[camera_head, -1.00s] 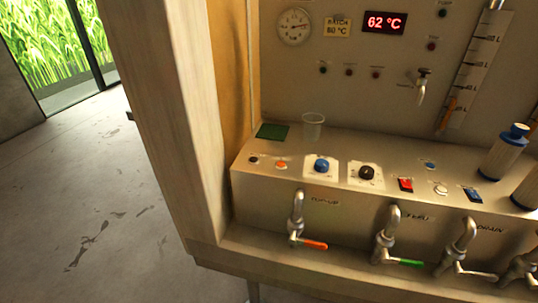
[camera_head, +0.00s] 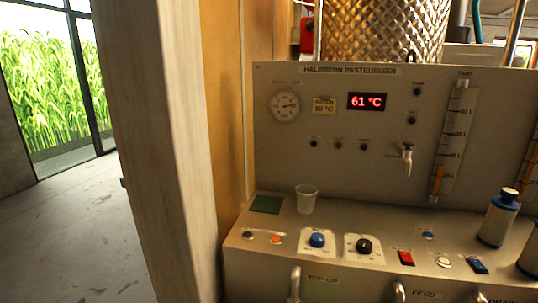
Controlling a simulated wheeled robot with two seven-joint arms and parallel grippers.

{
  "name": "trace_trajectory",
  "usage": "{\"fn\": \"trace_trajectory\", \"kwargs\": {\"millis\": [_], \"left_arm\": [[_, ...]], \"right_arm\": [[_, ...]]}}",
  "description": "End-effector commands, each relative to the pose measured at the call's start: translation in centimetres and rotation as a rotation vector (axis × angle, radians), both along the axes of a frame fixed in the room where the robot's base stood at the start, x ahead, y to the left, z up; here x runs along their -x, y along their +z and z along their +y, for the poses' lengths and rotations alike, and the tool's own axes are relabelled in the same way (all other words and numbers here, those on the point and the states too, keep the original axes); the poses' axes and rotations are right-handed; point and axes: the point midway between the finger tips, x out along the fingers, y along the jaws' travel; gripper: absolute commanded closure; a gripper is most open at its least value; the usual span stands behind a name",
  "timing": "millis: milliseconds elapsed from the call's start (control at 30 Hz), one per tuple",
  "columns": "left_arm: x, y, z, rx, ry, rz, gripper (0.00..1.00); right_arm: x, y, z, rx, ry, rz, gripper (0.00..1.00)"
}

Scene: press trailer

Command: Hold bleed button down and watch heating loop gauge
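A round white dial gauge (camera_head: 285,106) is at the upper left of the upright panel (camera_head: 370,190); its needle points roughly right, and its label is too small to read. Which control is the bleed button I cannot tell. On the sloping deck are a dark button (camera_head: 248,235), an orange-red button (camera_head: 276,239), a white button (camera_head: 444,262) and a small blue button (camera_head: 428,235), with unreadable labels. Neither gripper is in view.
The red display (camera_head: 366,101) reads 61 °C. A clear cup (camera_head: 306,199) stands by a green pad (camera_head: 266,204). The deck also has a blue knob (camera_head: 317,239), black knob (camera_head: 364,245) and red switch (camera_head: 405,257). A wooden post (camera_head: 160,150) stands left.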

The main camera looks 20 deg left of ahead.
Motion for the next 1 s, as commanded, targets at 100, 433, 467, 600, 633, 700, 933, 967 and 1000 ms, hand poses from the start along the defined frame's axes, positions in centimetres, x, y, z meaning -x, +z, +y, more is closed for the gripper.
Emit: {"fn": "trace_trajectory", "kwargs": {"millis": [100, 433, 467, 600, 633, 700, 933, 967, 1000], "left_arm": [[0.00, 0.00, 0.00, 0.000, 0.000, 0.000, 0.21], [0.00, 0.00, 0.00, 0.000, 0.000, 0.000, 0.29], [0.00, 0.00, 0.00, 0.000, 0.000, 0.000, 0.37], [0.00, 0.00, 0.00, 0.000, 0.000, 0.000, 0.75], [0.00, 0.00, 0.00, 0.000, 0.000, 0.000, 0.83], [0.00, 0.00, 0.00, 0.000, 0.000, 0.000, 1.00], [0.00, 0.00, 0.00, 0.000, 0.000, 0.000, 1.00], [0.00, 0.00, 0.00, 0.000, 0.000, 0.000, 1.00], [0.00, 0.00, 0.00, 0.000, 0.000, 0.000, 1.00]], "right_arm": [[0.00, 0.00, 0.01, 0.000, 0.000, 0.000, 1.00], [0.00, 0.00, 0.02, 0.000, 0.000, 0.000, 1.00], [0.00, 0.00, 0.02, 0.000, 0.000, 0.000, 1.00], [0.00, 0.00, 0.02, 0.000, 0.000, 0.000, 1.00], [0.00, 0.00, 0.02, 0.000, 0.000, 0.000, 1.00], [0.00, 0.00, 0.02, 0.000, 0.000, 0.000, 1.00], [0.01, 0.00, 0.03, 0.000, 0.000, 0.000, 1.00], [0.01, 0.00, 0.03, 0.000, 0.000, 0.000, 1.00], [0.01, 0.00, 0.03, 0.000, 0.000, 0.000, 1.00]]}}
